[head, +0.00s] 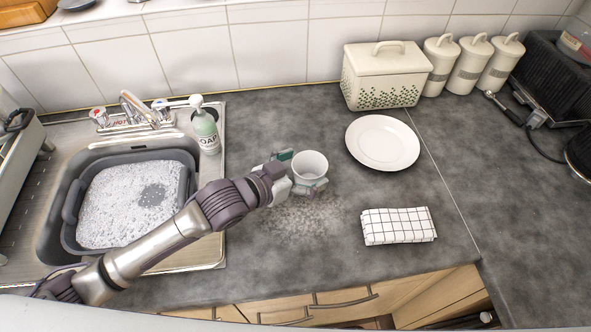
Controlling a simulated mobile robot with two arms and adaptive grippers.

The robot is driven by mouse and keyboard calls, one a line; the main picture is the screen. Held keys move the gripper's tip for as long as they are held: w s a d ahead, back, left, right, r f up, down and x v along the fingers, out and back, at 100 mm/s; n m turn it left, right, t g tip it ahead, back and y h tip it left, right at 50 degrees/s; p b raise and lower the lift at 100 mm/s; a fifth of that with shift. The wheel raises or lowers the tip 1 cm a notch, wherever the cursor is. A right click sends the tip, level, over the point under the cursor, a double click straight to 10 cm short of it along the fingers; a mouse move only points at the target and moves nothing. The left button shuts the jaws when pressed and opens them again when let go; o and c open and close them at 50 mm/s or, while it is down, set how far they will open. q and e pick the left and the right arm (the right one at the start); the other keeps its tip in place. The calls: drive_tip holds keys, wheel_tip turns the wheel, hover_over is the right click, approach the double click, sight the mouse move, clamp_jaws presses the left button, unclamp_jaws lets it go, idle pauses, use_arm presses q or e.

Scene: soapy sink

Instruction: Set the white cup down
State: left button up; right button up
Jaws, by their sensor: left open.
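The white cup (311,164) is upright at the middle of the dark counter (285,128), to the right of the sink. My left gripper (301,170) comes in from the left and is open, with its fingers around the cup's near and far sides. One green-tipped finger shows behind the cup's left edge and another in front of its lower part. The cup's base is partly hidden by the near finger, so I cannot tell clearly whether it touches the counter. My right gripper is not in view.
A white plate (382,142) and a folded checked cloth (398,226) lie to the right. A soap bottle (206,130) stands at the sink's edge. A grey basin of suds (130,203) sits in the sink. A bread bin (384,76) and canisters (468,66) stand behind.

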use_arm(q)
drive_tip(key=b+v, duration=0.2)
drive_tip(key=v, duration=1)
drive_tip(key=shift+r, duration=0.1)
